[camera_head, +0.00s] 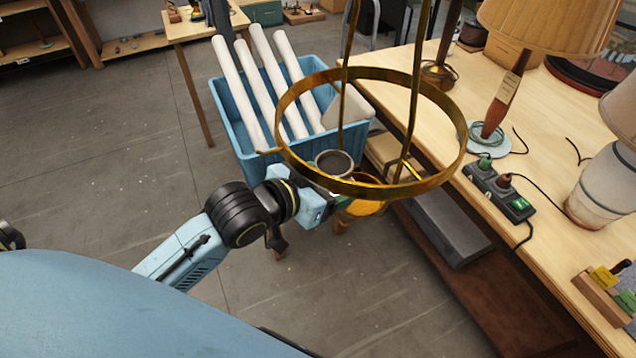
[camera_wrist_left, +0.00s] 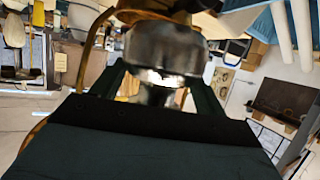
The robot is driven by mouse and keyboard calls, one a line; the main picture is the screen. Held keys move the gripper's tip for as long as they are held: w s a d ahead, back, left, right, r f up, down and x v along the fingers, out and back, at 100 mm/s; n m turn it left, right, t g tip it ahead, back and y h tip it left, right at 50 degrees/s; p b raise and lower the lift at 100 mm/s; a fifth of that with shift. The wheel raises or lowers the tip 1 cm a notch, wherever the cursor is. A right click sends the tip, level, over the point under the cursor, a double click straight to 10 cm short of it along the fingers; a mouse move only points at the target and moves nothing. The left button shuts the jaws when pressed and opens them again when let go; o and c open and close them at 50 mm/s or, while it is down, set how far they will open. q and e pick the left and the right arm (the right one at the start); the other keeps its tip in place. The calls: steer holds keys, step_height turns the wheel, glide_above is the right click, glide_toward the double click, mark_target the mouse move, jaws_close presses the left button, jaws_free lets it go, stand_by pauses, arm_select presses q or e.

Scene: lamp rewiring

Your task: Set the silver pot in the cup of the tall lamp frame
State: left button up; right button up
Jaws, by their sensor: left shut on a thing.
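The silver pot (camera_head: 334,162) is a small round metal vessel with a dark top, seen through the brass ring. My left gripper (camera_head: 328,189) is shut on it; its fingers are partly hidden by the ring. In the left wrist view the pot (camera_wrist_left: 165,50) stands between the two dark fingers (camera_wrist_left: 160,92), its narrow lower end gripped. The tall lamp frame (camera_head: 462,125) is brass, with a large ring and upright rods. Its golden cup (camera_head: 362,208) shows below the ring, to the right of and lower than the pot. The pot appears apart from it.
A blue crate (camera_head: 226,115) with several white tubes (camera_head: 240,95) stands behind my gripper. A wooden bench (camera_head: 545,185) runs along the right with lamps (camera_head: 548,25) and a power strip (camera_head: 500,190). Open floor (camera_head: 110,120) lies to the left.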

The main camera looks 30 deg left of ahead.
arm_select(q)
steer(key=shift+w+d, duration=1)
steer(key=shift+w, duration=0.25)
steer(key=shift+w+d, duration=0.95)
steer(key=shift+w, duration=0.3)
steer(key=shift+s+f+b, duration=0.1)
steer(key=shift+f+b, duration=0.7)
steer(key=shift+f, duration=0.7)
steer(key=shift+f, duration=0.2)
steer(key=o, duration=1.3)
steer(key=shift+c, duration=0.2)
steer(key=shift+f+p, duration=0.1)
steer(key=shift+p, duration=0.2)
steer(key=shift+s+a, duration=0.1)
